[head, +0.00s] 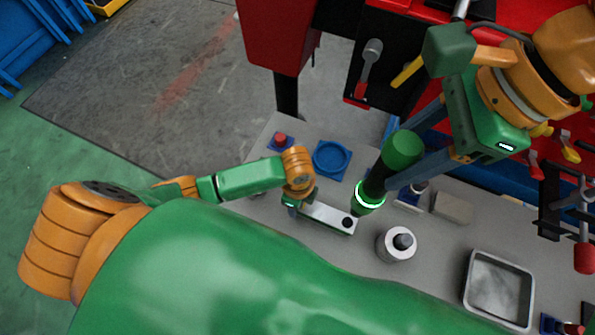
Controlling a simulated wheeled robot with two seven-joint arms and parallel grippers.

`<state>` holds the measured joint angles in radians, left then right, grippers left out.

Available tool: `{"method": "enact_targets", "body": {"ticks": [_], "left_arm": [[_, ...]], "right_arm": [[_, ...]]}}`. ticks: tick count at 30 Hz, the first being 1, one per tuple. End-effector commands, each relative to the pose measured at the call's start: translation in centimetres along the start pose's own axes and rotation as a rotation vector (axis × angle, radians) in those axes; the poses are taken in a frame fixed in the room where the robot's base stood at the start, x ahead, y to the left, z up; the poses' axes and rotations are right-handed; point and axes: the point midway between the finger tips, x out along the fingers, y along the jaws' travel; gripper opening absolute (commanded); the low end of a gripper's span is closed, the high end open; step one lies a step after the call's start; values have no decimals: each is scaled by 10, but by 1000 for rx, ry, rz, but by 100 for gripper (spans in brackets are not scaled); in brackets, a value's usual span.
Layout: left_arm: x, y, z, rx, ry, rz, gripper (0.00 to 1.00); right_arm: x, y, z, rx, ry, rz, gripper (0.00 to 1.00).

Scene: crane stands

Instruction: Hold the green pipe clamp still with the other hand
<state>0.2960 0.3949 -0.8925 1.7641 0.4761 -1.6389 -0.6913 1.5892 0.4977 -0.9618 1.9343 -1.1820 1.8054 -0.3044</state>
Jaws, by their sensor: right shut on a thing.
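My right gripper (398,160) comes in from the upper right. Its blue-grey fingers are shut on a green and black tool (403,148). The tool has a green cylindrical top, a dark shaft and a lit ring low down, and is tilted over the table. My left arm reaches across to a pale bar (328,216) with a dark round spot, on or just above the table. The left wrist is at the bar's left end, and its fingers cannot be made out. I cannot single out the green pipe clamp with certainty.
On the grey table (437,262) are a blue round dish (332,159), a red button on a blue base (281,140), a white cylinder with a dark top (397,246) and a metal tray (498,288). A red rack with hanging tools stands behind.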

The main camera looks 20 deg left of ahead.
Motion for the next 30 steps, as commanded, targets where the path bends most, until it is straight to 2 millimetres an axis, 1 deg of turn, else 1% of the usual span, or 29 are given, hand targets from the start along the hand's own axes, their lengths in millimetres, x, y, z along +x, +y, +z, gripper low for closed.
{"method": "enact_targets", "body": {"ticks": [6,10,24,30], "left_arm": [[-1,0,0,0,1,-1,0],[-1,0,0,0,1,-1,0],[-1,0,0,0,1,-1,0],[-1,0,0,0,1,-1,0]], "right_arm": [[0,0,0,0,-2,-2,0],[6,0,-2,10,-2,-5,0],[57,0,-21,84,-6,-31,0],[69,0,-26,102,-7,-40,0]]}}
